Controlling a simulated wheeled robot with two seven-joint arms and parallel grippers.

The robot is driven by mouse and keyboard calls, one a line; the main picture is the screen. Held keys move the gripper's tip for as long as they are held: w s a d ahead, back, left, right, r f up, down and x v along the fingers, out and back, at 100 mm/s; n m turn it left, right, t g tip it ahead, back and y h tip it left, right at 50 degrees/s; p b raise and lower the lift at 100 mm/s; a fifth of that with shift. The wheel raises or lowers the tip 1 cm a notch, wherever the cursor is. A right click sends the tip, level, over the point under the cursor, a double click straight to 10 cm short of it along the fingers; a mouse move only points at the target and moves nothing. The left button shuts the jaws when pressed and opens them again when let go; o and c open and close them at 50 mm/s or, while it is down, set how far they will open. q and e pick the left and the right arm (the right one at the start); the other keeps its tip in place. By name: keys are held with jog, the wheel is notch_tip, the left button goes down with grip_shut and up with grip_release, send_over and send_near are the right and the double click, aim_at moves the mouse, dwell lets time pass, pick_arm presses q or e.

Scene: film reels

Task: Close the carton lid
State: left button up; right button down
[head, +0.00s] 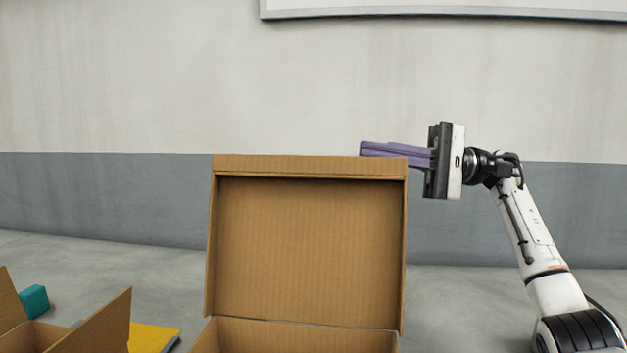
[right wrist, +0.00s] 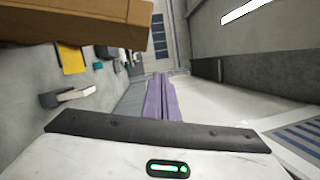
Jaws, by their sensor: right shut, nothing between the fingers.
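The brown cardboard carton (head: 290,323) stands in front of me at the bottom centre of the head view. Its lid (head: 305,245) is open and stands upright, with its inner face towards me. My right gripper (head: 366,149) is shut and empty, with purple fingers pointing left at the height of the lid's top right edge. The fingertips overlap that edge in the picture and look to be behind it; I cannot tell if they touch. In the right wrist view the shut fingers (right wrist: 160,98) show, with brown cardboard (right wrist: 85,22) at the top left. My left gripper is not in view.
Another open cardboard box (head: 88,325) is at the bottom left, with a teal block (head: 34,301) and a yellow flat item (head: 152,337) near it. A grey wall (head: 110,195) stands behind. The space above the lid is free.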

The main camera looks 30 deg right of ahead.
aim_at(320, 168)
notch_tip(320, 168, down, 4)
jog(key=h, duration=0.1)
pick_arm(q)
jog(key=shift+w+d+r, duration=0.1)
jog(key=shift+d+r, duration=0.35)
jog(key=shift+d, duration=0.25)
pick_arm(e)
jog(key=shift+m, duration=0.4)
jog(key=shift+w+a+r, duration=0.2)
jog(key=shift+a+r, duration=0.1)
jog(key=shift+a, duration=1.45)
jog(key=shift+w+a+r, duration=0.15)
jog(key=shift+a+r, duration=0.2)
jog(key=shift+a, duration=1.4)
jog(key=shift+w+a+r, duration=0.2)
jog(key=shift+a+r, duration=0.1)
jog(key=shift+a, duration=1.45)
